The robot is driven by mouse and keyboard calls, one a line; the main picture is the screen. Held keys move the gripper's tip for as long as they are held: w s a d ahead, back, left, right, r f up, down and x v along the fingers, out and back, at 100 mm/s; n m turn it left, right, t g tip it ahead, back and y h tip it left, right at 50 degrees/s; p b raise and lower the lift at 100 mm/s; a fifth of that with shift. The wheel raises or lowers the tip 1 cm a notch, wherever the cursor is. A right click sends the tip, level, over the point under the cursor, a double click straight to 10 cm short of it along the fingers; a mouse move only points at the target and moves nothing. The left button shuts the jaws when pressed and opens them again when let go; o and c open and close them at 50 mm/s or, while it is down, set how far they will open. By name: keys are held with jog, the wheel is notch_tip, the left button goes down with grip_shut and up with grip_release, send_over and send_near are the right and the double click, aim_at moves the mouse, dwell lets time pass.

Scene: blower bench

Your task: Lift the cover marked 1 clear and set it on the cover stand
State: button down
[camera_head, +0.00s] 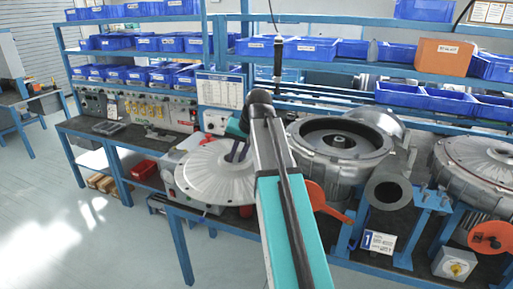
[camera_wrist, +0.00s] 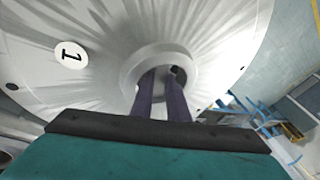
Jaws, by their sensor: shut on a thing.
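The cover marked 1 (camera_head: 212,176) is a round, pale grey, ribbed disc. It is left of the open blower housing (camera_head: 338,142), over the left part of the bench, and looks roughly level. In the wrist view the cover (camera_wrist: 215,45) fills most of the picture, with its white "1" label at upper left. My gripper (camera_head: 237,152) is shut on the cover's central hub; its dark fingers (camera_wrist: 163,90) reach into the hub ring in the wrist view. The cover stand cannot be made out; the cover hides what is beneath it, and I cannot tell whether it touches anything.
A second blower (camera_head: 480,160) with its ribbed cover on stands at the right. An orange lever (camera_head: 325,200) and a "1" sign (camera_head: 378,242) are at the bench front. A control panel (camera_head: 150,108) and shelves of blue bins (camera_head: 300,48) stand behind.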

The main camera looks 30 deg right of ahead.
jog(key=s+a+f+n+y+b, duration=0.1)
jog(key=s+a+f+n+b, duration=0.1)
jog(key=a+f, duration=0.6)
jog(key=s+a+f+n+g+y+b, duration=0.1)
jog(key=s+a+f+n, duration=0.3)
jog(key=a+f, duration=0.4)
jog(key=shift+a+f+n+g+y+b, duration=0.35)
jog(key=shift+a+n, duration=0.25)
jog(key=shift+a, duration=0.7)
jog(key=shift+s, duration=0.1)
jog(key=shift+s+d, duration=0.15)
